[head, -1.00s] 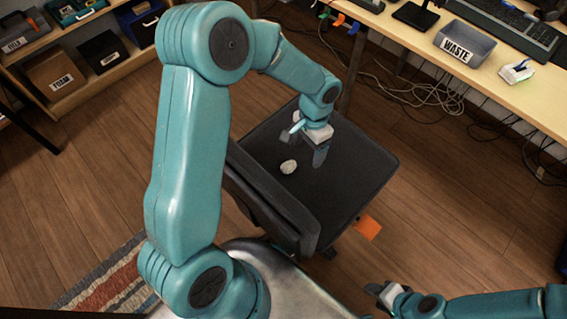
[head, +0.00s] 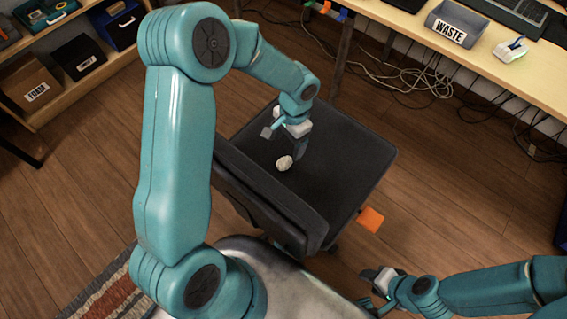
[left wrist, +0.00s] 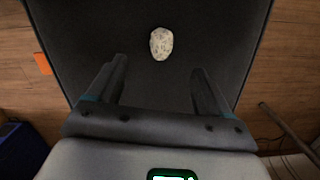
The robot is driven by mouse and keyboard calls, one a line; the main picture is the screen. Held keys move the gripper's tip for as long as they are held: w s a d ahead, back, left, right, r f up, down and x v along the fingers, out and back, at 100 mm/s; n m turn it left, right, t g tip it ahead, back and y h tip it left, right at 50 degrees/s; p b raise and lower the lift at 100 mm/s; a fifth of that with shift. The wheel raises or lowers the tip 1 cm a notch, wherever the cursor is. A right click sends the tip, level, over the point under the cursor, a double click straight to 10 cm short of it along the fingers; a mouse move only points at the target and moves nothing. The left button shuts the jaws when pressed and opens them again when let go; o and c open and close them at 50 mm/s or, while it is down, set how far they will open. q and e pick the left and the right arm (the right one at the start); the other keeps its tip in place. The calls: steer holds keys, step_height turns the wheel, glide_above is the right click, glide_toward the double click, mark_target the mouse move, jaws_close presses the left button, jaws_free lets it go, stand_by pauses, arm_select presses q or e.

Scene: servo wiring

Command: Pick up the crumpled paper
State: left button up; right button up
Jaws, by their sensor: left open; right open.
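The crumpled paper (head: 284,163) is a small whitish ball lying on the dark seat of a chair (head: 345,165). In the left wrist view the paper (left wrist: 161,44) lies beyond the fingertips, roughly centred between them. My left gripper (head: 296,150) is over the seat, close to the paper and just behind it in the head view. Its two fingers (left wrist: 158,75) are spread with nothing between them. My right gripper (head: 376,290) is at the bottom of the head view, away from the chair, open and empty.
The chair's backrest (head: 268,195) stands at the near left of the seat. A desk at the upper right holds a grey bin marked WASTE (head: 456,24) and keyboards. Cables (head: 410,78) hang below the desk. Shelves with boxes stand at the upper left.

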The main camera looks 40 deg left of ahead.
arm_select(q)
glide_above(285, 161)
step_height(285, 161, down, 5)
steer(key=shift+w+f+b, duration=0.1)
steer(key=shift+b, duration=0.35)
step_height(285, 161, down, 5)
steer(key=shift+a+f+b, duration=0.1)
steer(key=shift+b, duration=0.7)
steer(key=c, duration=1.1)
